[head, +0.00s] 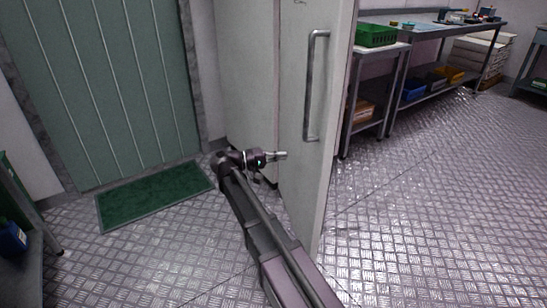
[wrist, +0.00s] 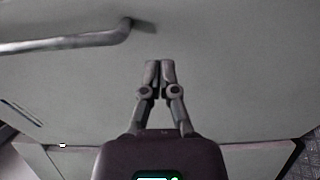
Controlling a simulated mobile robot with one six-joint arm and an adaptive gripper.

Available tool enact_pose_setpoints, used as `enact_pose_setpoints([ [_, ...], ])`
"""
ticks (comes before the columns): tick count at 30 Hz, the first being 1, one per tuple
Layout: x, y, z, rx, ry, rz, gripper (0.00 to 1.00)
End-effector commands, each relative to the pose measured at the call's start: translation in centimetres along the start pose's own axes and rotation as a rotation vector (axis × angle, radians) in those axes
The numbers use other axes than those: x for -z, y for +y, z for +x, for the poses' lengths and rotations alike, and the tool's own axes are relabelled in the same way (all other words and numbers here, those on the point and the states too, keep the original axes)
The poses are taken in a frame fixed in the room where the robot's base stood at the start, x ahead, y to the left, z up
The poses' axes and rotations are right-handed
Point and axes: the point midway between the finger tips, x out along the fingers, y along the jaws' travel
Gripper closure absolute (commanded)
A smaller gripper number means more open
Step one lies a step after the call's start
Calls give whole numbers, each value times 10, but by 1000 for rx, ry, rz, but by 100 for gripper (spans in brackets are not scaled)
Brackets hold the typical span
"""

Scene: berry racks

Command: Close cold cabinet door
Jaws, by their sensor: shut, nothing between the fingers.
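The pale cold cabinet door (head: 312,185) stands upright in the middle of the head view, its free edge towards the right and the viewer. It appears open, at an angle to the pale panel (head: 247,75) on its left. A long metal handle (head: 310,85) is on the door's face; it also shows at upper left in the wrist view (wrist: 75,40). My gripper (head: 284,155) is shut and empty, below and left of the handle, pointing at the door's face. In the wrist view, its fingertips (wrist: 159,66) lie before the plain door surface; I cannot tell whether they touch.
A green wall door (head: 110,80) and a green mat (head: 155,193) are on the left. Metal benches (head: 440,30) with a green crate (head: 376,36) stand at the back right. The tread-plate floor (head: 430,190) is clear on the right.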

Motion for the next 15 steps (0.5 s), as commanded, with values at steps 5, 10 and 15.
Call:
enact_pose_setpoints([
  [5, -1, 0, 29, 0, -3, 0, 100],
  [10, -1, 0, 55, 0, -3, 0, 100],
  [15, -1, 0, 78, 0, -3, 0, 100],
])
